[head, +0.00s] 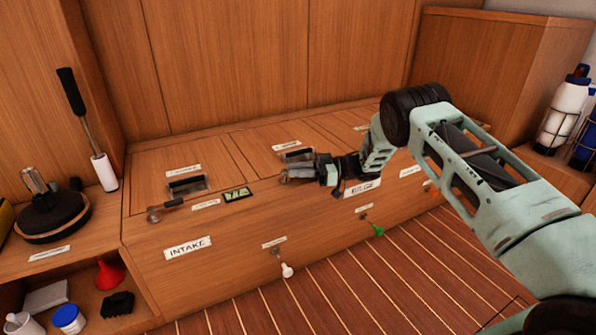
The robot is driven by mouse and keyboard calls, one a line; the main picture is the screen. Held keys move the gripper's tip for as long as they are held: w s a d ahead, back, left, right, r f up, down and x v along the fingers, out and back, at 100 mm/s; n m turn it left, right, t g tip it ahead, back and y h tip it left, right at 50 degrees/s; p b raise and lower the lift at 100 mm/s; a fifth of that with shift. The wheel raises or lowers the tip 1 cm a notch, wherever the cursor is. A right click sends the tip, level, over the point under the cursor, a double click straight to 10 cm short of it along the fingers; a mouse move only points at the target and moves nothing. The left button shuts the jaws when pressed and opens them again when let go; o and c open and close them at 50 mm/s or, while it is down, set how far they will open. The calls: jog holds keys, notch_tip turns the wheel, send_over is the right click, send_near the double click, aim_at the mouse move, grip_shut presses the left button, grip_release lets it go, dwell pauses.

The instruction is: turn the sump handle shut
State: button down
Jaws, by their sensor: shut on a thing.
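My gripper (318,173) is in the middle of the head view, at the front edge of the wooden bench. It is shut on a lever handle, whose grey hub (287,178) shows just left of the fingers. The rest of this lever is hidden by the gripper. The label (361,187) below and right of it is partly covered by my arm, and I cannot read it surely. I cannot tell from this view how far the lever is turned.
Another lever (160,212) with a dark grip sits at left above the INTAKE label (188,248). White (287,270) and green (378,231) pulls hang on the bench front. A winch (50,212) and an upright black-handled tool (72,92) stand at left. Bottles (565,110) stand right. The slatted floor is clear.

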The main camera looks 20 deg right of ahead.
jog(key=c, duration=1.3)
grip_release()
jog(key=shift+d, duration=0.15)
jog(key=s+d+p, duration=0.1)
jog(key=d, duration=0.4)
jog(key=s+d+p, duration=0.1)
jog(key=d+p, duration=0.1)
jog(key=d, duration=0.4)
jog(key=s+d+p, duration=0.1)
jog(key=d+p, duration=0.1)
jog(key=d, duration=0.4)
jog(key=shift+s, duration=0.25)
